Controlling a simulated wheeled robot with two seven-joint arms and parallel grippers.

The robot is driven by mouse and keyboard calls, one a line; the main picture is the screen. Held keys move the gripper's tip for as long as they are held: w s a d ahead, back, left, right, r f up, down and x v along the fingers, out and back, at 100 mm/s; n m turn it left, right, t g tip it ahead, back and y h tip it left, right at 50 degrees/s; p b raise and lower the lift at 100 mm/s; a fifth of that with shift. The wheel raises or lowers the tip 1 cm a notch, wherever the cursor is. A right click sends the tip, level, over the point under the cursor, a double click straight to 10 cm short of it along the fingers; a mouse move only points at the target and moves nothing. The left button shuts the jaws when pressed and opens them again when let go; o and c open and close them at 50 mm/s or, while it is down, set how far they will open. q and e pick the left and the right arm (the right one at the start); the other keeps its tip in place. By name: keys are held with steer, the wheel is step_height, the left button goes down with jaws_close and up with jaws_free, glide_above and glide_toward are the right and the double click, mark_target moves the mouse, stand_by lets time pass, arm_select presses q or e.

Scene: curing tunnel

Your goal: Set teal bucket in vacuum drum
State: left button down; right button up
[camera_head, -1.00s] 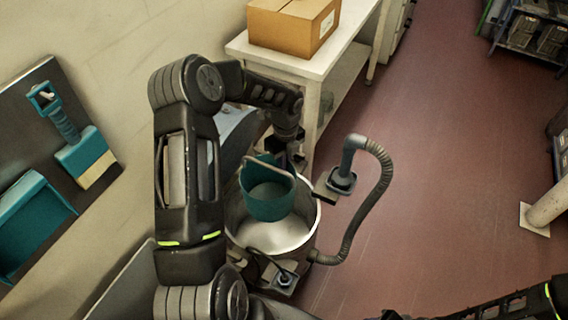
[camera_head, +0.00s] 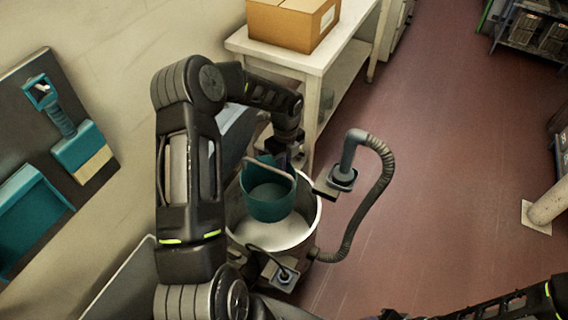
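The teal bucket (camera_head: 268,201) shows upright over the open mouth of the vacuum drum (camera_head: 306,225), toward its back. Its pale handle arches over its top. I cannot tell whether the bucket touches the drum's floor. My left gripper (camera_head: 283,158) is at the bucket's far rim, below my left wrist; its fingers are mostly hidden, so I cannot see whether they are closed. My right arm shows only at the bottom right edge, and its gripper is not clearly visible.
A grey hose (camera_head: 381,190) with a head curves up at the drum's right. A white table (camera_head: 318,59) with a cardboard box (camera_head: 293,24) stands behind. A teal brush (camera_head: 80,148) and dustpan (camera_head: 28,212) hang on the left wall.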

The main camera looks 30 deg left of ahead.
arm_select(q)
step_height(320, 180, down, 26)
steer(key=b, duration=1.7)
steer(key=shift+b, duration=0.4)
stand_by(1.7)
steer(key=shift+f+b, duration=0.5)
steer(key=shift+f, duration=0.15)
stand_by(1.2)
steer(key=c, duration=1.6)
jaws_free()
